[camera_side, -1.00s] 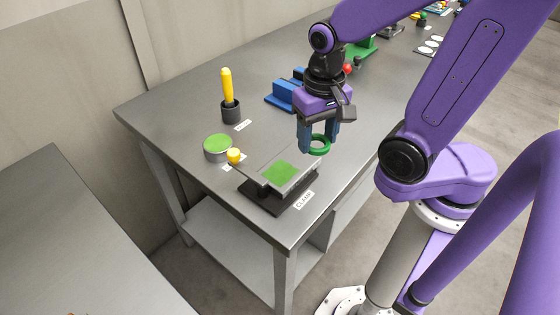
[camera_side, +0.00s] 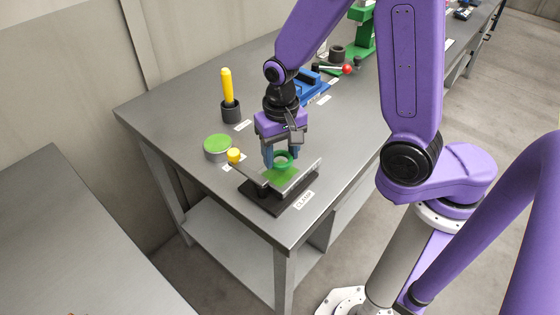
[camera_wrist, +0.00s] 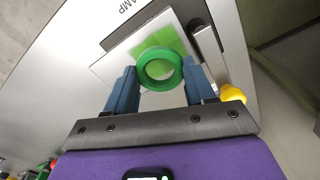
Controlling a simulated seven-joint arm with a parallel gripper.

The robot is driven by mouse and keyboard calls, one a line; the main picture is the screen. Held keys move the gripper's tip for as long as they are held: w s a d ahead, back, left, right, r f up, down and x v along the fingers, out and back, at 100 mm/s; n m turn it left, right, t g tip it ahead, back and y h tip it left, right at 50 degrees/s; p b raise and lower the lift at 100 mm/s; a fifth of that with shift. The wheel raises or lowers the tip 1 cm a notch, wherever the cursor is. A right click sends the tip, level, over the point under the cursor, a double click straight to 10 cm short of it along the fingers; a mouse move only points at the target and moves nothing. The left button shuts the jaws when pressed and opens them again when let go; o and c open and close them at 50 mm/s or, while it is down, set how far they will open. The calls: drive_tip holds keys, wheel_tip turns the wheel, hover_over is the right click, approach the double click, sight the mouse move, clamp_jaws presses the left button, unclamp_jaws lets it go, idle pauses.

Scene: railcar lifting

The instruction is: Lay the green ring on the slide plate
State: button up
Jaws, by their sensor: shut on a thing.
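The green ring (camera_wrist: 144,69) is between the two blue fingers of my gripper (camera_wrist: 160,82), which is shut on it. In the side view my gripper (camera_side: 278,160) points down and holds the ring (camera_side: 284,155) over the slide plate. The slide plate (camera_side: 296,186) is a flat grey plate with a bright green patch (camera_side: 285,174) on top, set on a dark base. In the wrist view the plate (camera_wrist: 115,66) and its green patch (camera_wrist: 160,40) lie behind the ring. I cannot tell whether the ring touches the plate.
A yellow knob (camera_side: 234,156) stands at the plate's left end, and a green-topped round tin (camera_side: 217,148) is beside it. A yellow-handled tool (camera_side: 228,90) stands in a dark holder. Blue blocks (camera_side: 310,88) and a green press (camera_side: 360,40) are farther back. The table's front edge is close.

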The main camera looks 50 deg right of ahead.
sight(280, 158)
drive_tip(key=shift+w+f, duration=0.1)
drive_tip(key=shift+f, duration=1.55)
drive_tip(key=shift+a+f, duration=0.1)
drive_tip(key=shift+f, duration=0.05)
drive_tip(key=o, duration=0.7)
wheel_tip(280, 158, up, 12)
drive_tip(key=s+d+n, duration=0.2)
drive_tip(key=s+n, duration=0.3)
drive_tip(key=s+d+n, duration=0.3)
drive_tip(key=s+n, duration=0.3)
drive_tip(key=s+d+n, duration=0.2)
drive_tip(key=s+n, duration=0.3)
drive_tip(key=n, duration=0.1)
drive_tip(key=shift+s+d+r, duration=0.2)
drive_tip(key=shift+s+r, duration=0.1)
drive_tip(key=shift+s, duration=0.05)
